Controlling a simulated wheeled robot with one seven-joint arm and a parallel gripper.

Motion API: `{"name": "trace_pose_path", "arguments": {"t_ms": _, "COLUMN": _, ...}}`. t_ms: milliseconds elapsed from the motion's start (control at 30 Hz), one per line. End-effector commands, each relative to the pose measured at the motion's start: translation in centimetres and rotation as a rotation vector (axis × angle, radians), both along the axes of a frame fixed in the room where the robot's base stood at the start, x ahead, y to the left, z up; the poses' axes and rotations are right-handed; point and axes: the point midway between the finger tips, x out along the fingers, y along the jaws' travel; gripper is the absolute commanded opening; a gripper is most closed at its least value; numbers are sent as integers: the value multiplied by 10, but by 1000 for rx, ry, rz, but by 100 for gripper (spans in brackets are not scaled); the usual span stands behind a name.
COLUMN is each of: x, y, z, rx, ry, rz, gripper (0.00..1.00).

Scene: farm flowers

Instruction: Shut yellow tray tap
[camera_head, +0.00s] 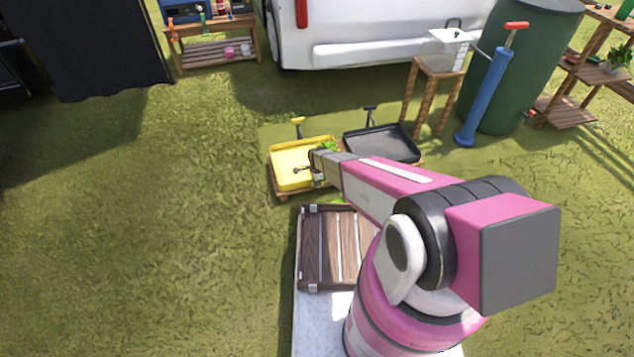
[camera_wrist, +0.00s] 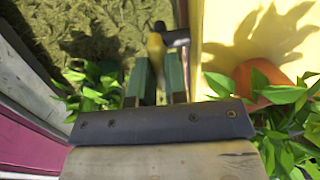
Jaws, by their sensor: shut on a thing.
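My gripper (camera_head: 311,169) reaches in from the right at the yellow tray. In the wrist view, its two green-faced fingers (camera_wrist: 157,72) close around a small yellow tap handle (camera_wrist: 155,45). A dark tap body (camera_wrist: 177,38) sits beside the handle, at the tray's edge. The fingers hide the handle's lower part. The tap's turned position is hard to tell.
Leafy plants (camera_wrist: 290,105) and a terracotta pot (camera_wrist: 262,80) lie close beside my gripper. The black tray (camera_head: 383,145) is to the right. A yellow upright fitting (camera_head: 298,124) stands at the yellow tray's far edge. A blue pump (camera_head: 484,100) stands further right. Grass at left is clear.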

Motion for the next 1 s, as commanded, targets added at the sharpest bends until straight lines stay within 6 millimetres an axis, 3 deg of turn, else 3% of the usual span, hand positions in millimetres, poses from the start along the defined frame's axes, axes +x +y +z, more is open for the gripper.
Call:
{"name": "trace_pose_path", "arguments": {"t_ms": 267, "x": 0, "y": 0, "z": 1, "rx": 1, "ry": 0, "rz": -6, "gripper": 0}}
{"name": "trace_pose_path", "arguments": {"t_ms": 300, "x": 0, "y": 0, "z": 1, "rx": 1, "ry": 0, "rz": -6, "gripper": 24}}
{"name": "trace_pose_path", "arguments": {"t_ms": 367, "x": 0, "y": 0, "z": 0, "rx": 1, "ry": 0, "rz": -5, "gripper": 39}}
{"name": "trace_pose_path", "arguments": {"t_ms": 767, "x": 0, "y": 0, "z": 5, "rx": 0, "ry": 0, "rz": -2, "gripper": 39}}
{"name": "trace_pose_path", "arguments": {"t_ms": 1000, "x": -2, "y": 0, "z": 32, "rx": 1, "ry": -2, "rz": -2, "gripper": 39}}
